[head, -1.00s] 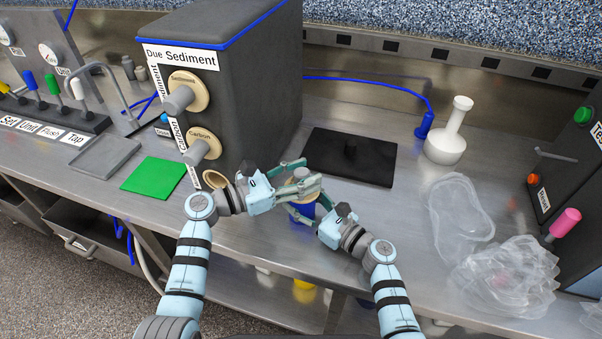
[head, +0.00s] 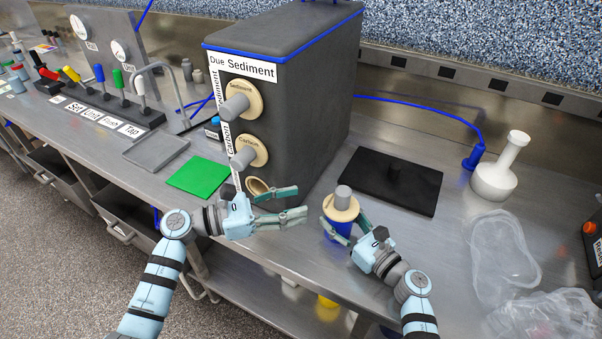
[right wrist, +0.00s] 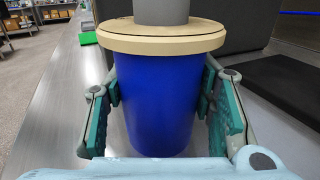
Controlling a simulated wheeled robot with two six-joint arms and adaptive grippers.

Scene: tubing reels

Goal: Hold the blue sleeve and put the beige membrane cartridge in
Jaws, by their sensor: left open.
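The blue sleeve (head: 337,229) is near the bench's front edge, upright. In the right wrist view the blue sleeve (right wrist: 160,105) is between the two finger pads of my right gripper (right wrist: 160,90), which touch its sides. The beige membrane cartridge (head: 341,207) is in the sleeve's top; its round beige flange (right wrist: 160,38) lies on the rim, with a grey stub above. The part inside is hidden. My right gripper also shows in the head view (head: 345,222). My left gripper (head: 298,203) is open and empty, to the left of the sleeve and apart from it.
The dark filter unit (head: 285,115) stands behind, with Sediment and Carbon stubs and an open beige port (head: 258,187) low on its front. A black plate (head: 375,195), a white flask (head: 497,175) and clear bags (head: 500,250) lie right. A green mat (head: 198,177) lies left.

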